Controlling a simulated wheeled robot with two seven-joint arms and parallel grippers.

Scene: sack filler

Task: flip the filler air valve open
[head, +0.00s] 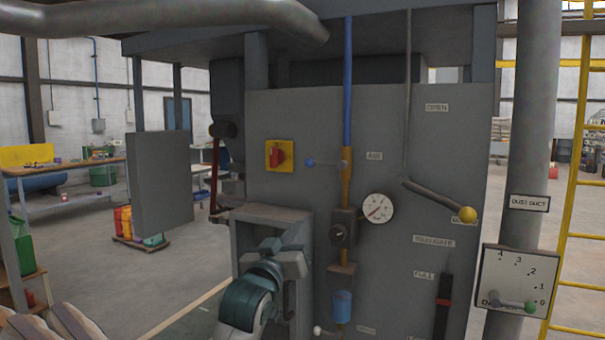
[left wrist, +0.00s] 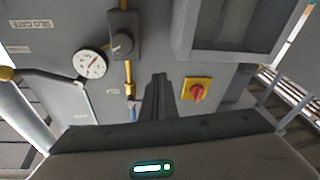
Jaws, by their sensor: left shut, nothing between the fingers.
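The air valve (head: 344,164) sits on the vertical pipe of the filler's grey panel, beside the AIR label (head: 375,156). Its blue-knobbed lever (head: 311,163) lies level, pointing left, across the pipe. My left gripper (head: 272,246) is below and to the left of the lever in the head view, apart from it. In the left wrist view my left gripper (left wrist: 158,82) is shut and empty, its fingers toward the panel between the pipe and the red switch. There the pipe with blue fittings (left wrist: 130,92) shows beside the fingers; the lever is not clear. My right gripper is not in view.
A red rotary switch on a yellow plate (head: 279,155) is left of the lever. A pressure gauge (head: 378,208) and regulator (head: 343,232) sit lower on the panel. A long yellow-knobbed lever (head: 440,199) juts out at right. A grey box frame (head: 265,218) stands close to my left gripper.

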